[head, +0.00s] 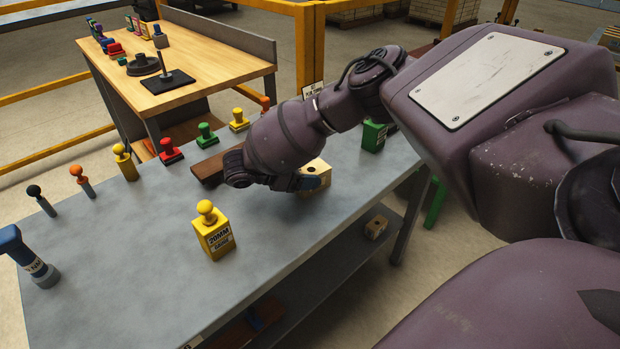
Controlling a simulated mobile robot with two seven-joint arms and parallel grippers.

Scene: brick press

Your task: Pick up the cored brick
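A cream block (322,168) with a dark hole in its top, which looks like the cored brick, stands on the grey bench near its right side. My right gripper (308,183) is low over the bench at the block's left and near side and covers part of it. I cannot tell whether its fingers touch the block or how far apart they are. A second, smaller-looking tan block (376,227) with dark holes lies on the shelf below the bench. My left gripper is not in view.
A yellow 20MM gauge block (214,238) stands in front on the grey bench (130,270). A green block (373,137) stands behind the cream block. A brown bar (208,169) lies left of my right wrist. Several knobbed tools line the far edge. Open bench lies at left.

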